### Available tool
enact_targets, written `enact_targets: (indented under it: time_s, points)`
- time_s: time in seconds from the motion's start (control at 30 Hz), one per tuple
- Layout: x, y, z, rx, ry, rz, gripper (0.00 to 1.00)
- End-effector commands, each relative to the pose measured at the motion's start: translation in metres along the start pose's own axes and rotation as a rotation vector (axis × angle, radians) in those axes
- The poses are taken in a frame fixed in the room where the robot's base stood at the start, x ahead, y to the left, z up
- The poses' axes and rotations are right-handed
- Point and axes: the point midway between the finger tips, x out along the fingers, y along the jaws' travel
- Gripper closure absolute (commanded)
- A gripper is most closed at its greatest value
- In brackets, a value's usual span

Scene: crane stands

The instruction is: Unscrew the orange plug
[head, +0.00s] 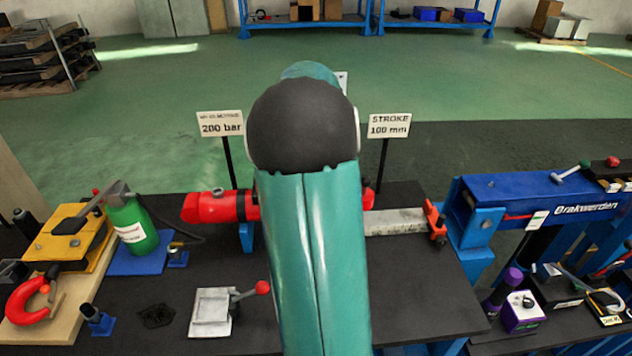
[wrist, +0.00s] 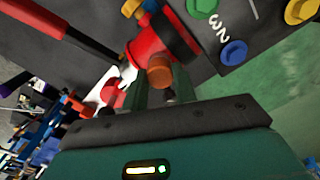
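The orange plug (wrist: 159,76) shows in the wrist view as a short orange-brown knob standing out of a red cylinder body (wrist: 146,45). My gripper (wrist: 161,88) points at it, with one teal finger on each side of the plug and a visible gap between them. The fingers look open; I cannot tell whether either touches the plug. In the head view my teal arm covers the gripper and the plug. The red cylinder (head: 220,207) lies across the dark bench there, its middle hidden behind my arm.
Two signs, "200 bar" (head: 220,123) and "STROKE 100 mm" (head: 389,126), stand behind the cylinder. A green bottle (head: 130,224) and yellow block (head: 72,243) are left. A grey block with a red-knobbed lever (head: 214,311) is in front. A blue beam (head: 535,205) is right.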

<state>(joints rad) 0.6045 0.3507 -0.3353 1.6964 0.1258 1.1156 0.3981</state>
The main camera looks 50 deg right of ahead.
Motion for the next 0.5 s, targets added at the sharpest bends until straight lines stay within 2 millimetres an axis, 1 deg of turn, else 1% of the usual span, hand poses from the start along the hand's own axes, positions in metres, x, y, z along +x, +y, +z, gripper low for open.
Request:
enact_targets:
  time_s: [0.43, 0.5]
  points:
    - [-0.0024, -0.0003, 0.0000, -0.002, 0.000, -0.001, 1.00]
    - [-0.0025, -0.0003, 0.0000, -0.023, 0.001, -0.001, 1.00]
